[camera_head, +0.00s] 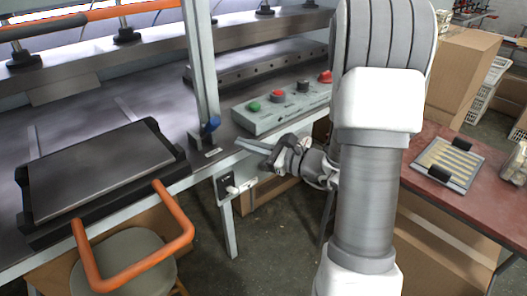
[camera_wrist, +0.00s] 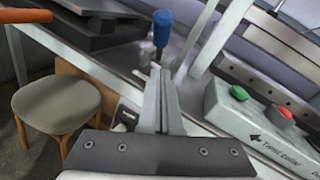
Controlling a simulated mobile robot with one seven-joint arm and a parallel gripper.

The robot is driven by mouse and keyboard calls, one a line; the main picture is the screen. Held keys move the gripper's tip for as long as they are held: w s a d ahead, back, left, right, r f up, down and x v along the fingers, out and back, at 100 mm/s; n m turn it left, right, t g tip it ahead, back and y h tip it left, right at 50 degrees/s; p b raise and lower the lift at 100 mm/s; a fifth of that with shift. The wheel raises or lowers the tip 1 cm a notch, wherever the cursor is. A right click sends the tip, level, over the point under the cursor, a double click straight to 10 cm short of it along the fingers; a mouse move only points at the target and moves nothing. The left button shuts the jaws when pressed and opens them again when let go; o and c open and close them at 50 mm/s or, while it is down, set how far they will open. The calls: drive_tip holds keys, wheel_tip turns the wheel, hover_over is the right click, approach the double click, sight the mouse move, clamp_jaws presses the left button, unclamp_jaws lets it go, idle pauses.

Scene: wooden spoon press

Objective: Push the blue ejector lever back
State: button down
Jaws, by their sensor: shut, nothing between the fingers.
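The blue ejector lever (camera_head: 210,126) stands on the press table's front edge, beside a grey upright post. In the wrist view the blue lever (camera_wrist: 162,28) is upright at the top centre, just beyond my fingertips. My gripper (camera_head: 240,145) is shut and empty, its fingers pointing left toward the lever. In the wrist view my gripper (camera_wrist: 159,72) has its two fingers together, a little below and in front of the lever. I see a small gap between the fingertips and the lever, though contact is hard to judge.
A control box (camera_head: 284,108) with green and red buttons sits right of the lever. A dark plate (camera_head: 105,170) with an orange handle (camera_head: 90,262) lies at left. A stool (camera_wrist: 56,108) stands below. A red table (camera_head: 425,185) holding a slatted tray (camera_head: 450,163) is at right.

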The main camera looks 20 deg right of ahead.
drive_tip(key=w+a+r, duration=0.2)
drive_tip(key=a, duration=0.1)
drive_tip(key=shift+w+a+r, duration=0.15)
drive_tip(key=shift+w+r, duration=0.15)
drive_tip(key=shift+w, duration=0.1)
drive_tip(key=shift+r, duration=0.1)
drive_tip(key=shift+w+r+p, duration=0.2)
drive_tip(key=shift+r+p, duration=0.05)
drive_tip(key=shift+p, duration=0.5)
drive_tip(key=shift+w+r+g+p, duration=0.1)
drive_tip(key=shift+r+g+p, duration=0.2)
drive_tip(key=shift+p, duration=0.2)
drive_tip(key=w+a+r+m+g+h+p, duration=0.2)
drive_tip(key=w+r+g+p, duration=0.3)
drive_tip(key=p, duration=1.5)
drive_tip(key=shift+w+a+g+h, duration=0.25)
drive_tip(key=shift+w+g+h, duration=0.15)
drive_tip(key=shift+w+h, duration=0.6)
drive_tip(key=shift+w+a+r, duration=0.1)
drive_tip(key=shift+w+r, duration=0.15)
drive_tip(key=shift+w, duration=0.05)
